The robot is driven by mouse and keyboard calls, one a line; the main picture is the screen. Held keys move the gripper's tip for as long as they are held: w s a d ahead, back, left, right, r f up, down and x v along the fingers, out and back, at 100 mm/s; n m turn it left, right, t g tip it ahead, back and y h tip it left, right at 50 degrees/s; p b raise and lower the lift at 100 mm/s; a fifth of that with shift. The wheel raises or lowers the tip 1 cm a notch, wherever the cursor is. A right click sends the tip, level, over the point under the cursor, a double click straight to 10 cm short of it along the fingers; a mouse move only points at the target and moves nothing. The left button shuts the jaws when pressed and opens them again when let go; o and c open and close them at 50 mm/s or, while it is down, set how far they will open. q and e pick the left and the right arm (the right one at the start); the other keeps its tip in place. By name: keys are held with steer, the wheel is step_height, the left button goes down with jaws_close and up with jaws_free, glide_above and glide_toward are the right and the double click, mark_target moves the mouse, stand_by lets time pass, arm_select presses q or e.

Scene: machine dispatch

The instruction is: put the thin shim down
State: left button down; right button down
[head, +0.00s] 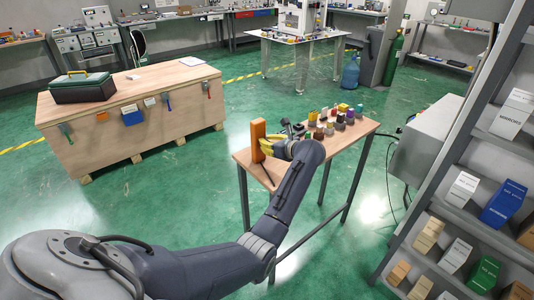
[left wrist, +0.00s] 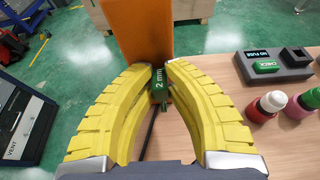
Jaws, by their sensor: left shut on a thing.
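My left gripper (left wrist: 160,76) has yellow ribbed fingers that close around a narrow green piece marked "2 mm", which looks like the thin shim (left wrist: 158,88). The shim stands between the fingertips, above or at the wooden tabletop; I cannot tell if it touches the wood. An upright orange block (left wrist: 145,35) is just beyond the fingertips. In the head view, the left gripper (head: 268,147) is at the left end of the small wooden table (head: 335,155), beside the orange block (head: 257,139). The shim is too small to make out there. My right gripper is in neither view.
A dark holder (left wrist: 275,68) with a green "CHECK" label and red (left wrist: 265,106) and pink bottles stand right of the gripper. Several coloured bottles (head: 330,125) fill the table's far part.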

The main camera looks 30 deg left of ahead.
arm_select(q)
steer(key=shift+f, duration=2.4)
steer(key=shift+f, duration=0.1)
steer(key=c, duration=1.4)
jaws_free()
